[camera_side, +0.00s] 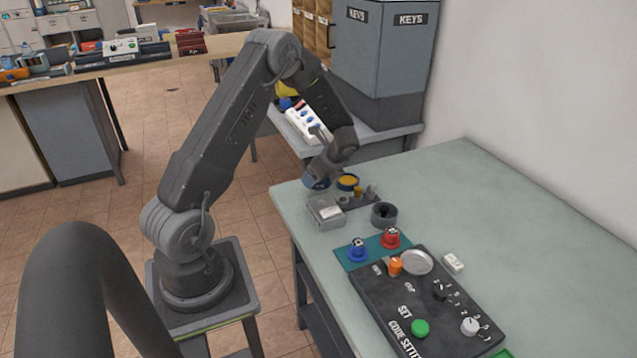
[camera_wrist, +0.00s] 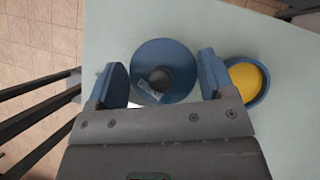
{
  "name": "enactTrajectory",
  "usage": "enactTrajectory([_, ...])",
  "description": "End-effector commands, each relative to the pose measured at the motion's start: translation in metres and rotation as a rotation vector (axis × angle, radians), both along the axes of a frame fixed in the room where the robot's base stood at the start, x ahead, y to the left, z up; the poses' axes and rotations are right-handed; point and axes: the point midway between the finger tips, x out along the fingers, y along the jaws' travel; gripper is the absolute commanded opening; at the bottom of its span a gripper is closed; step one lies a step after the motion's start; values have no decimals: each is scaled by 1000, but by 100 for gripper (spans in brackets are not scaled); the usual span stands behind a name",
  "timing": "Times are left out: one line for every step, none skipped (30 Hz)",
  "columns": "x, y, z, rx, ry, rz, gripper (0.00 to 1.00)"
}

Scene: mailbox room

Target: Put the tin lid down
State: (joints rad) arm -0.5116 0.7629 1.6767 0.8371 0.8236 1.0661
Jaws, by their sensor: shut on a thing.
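The tin lid (camera_wrist: 143,56) is a blue disc with a dark grey knob in its middle. My gripper (camera_wrist: 163,70) has one blue finger on each side of it and is shut on its rim. In the side view my gripper (camera_side: 322,174) is low over the far left corner of the table, with the blue edge of the lid (camera_side: 316,184) below it. I cannot tell if the lid touches the table. The open tin (camera_wrist: 264,93), blue with yellow inside, stands just right of the lid; it also shows in the side view (camera_side: 347,187).
A teal mat (camera_side: 349,263) and a black control panel (camera_side: 375,290) lie nearer. The table's right side (camera_side: 500,210) is clear.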

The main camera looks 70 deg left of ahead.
Motion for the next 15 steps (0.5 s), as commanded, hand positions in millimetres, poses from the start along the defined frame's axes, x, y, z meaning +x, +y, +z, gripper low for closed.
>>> enactTrajectory([0,-1,-9,-2,2,-1,53])
enactTrajectory([0,-1,-14,-3,2,-1,53])
enactTrajectory([0,0,-19,-2,1,-1,53])
enactTrajectory([0,0,-23,-1,2,-1,53])
enactTrajectory([0,0,-25,-1,1,0,53])
enactTrajectory([0,0,-26,0,1,-1,53])
enactTrajectory([0,0,-26,0,-1,-1,53])
enactTrajectory([0,0,-26,0,-1,-1,53])
enactTrajectory([0,0,-26,1,-2,-1,53])
enactTrajectory([0,0,-26,0,-1,-1,53])
enactTrajectory([0,0,-26,-1,-1,-1,53])
enactTrajectory([0,0,-26,-1,-1,-1,53])
enactTrajectory([0,0,-26,-1,-1,-1,53])
enactTrajectory([0,0,-27,-1,-1,-1,53])
enactTrajectory([0,0,-28,-1,-1,-1,53])
